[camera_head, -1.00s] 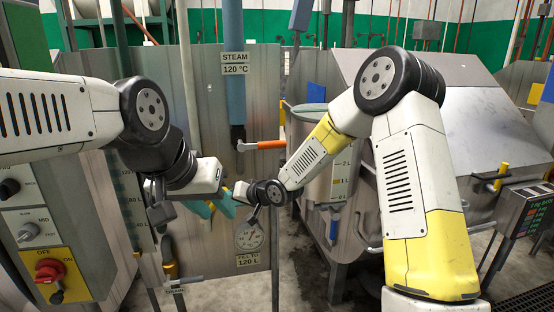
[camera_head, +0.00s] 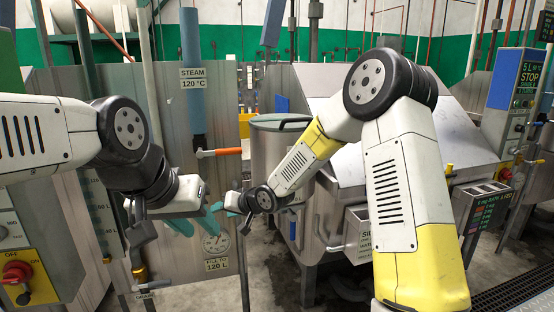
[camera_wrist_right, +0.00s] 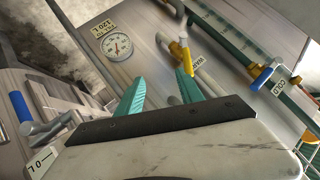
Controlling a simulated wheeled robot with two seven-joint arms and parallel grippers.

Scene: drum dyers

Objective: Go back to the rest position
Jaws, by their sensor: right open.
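My left gripper (camera_head: 197,227) is in the middle left of the head view, below its white hand. Its two teal fingers are apart with nothing between them. My right gripper (camera_head: 230,203) is close by, slightly higher and to the right, partly hidden in the head view. In the right wrist view my right gripper (camera_wrist_right: 158,82) has its two teal fingers spread and empty. Both arms are bent at the elbow and reach toward the middle. I cannot tell whether the hands touch.
A gauge (camera_head: 215,243) is just below the grippers. A blue steam pipe (camera_head: 193,105) and an orange-handled valve (camera_head: 222,152) stand behind. A metal vessel (camera_head: 275,148) is to the right. A red knob (camera_head: 17,272) is lower left, a STOP panel (camera_head: 525,82) far right.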

